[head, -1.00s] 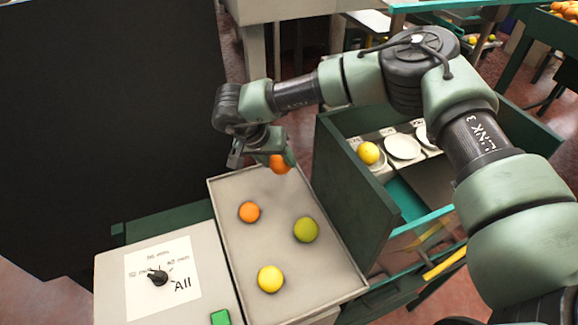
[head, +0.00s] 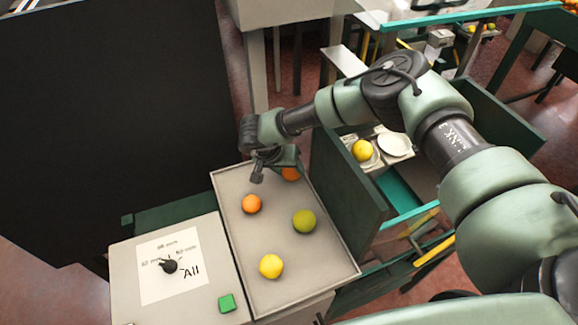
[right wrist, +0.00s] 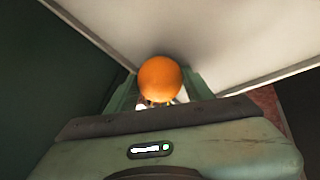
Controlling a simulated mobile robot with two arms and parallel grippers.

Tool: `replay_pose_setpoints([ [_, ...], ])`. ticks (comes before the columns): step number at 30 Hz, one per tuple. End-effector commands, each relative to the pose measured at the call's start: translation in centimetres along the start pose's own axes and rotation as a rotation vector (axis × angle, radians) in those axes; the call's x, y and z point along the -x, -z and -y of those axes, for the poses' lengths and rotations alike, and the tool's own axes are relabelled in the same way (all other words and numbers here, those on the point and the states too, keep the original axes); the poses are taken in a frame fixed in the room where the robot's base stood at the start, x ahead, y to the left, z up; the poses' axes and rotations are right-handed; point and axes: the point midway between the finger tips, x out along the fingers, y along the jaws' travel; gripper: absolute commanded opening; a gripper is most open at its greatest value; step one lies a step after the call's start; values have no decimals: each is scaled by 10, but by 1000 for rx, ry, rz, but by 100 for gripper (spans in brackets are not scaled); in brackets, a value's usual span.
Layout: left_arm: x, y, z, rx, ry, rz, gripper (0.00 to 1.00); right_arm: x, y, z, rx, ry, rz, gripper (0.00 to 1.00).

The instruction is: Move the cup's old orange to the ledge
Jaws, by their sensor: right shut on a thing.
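My right gripper (head: 283,164) is shut on an orange (head: 291,174) at the far right corner of the grey tray (head: 238,240). In the right wrist view the orange (right wrist: 160,79) sits between the two fingers, against a pale surface and its edge. I cannot tell whether it touches the tray. In the tray lie another orange (head: 252,204), a green fruit (head: 304,221) and a yellow fruit (head: 270,266). No cup or ledge can be clearly made out. My left gripper is not in view.
A dark green open-topped bin (head: 347,185) stands right of the tray. Inside it are a white dish (head: 395,145) and a yellow fruit (head: 362,150). A black panel (head: 110,110) stands behind.

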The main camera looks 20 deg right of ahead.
Motion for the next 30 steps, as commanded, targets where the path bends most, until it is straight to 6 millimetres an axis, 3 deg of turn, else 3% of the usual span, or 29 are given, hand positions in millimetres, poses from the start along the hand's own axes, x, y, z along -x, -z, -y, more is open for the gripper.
replay_pose_setpoints([
  [5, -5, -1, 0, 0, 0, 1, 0, -4, -1, 1, 0, 0, 0, 8],
  [6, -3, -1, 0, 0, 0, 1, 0, -2, -1, 1, 0, 0, 0, 60],
  [18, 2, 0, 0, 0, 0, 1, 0, 2, 1, 0, 0, 0, 0, 61],
  [20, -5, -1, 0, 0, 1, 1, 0, 5, 0, 1, -1, 1, -1, 61],
  [30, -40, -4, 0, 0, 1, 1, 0, 72, -1, 2, 1, 4, -3, 61],
])
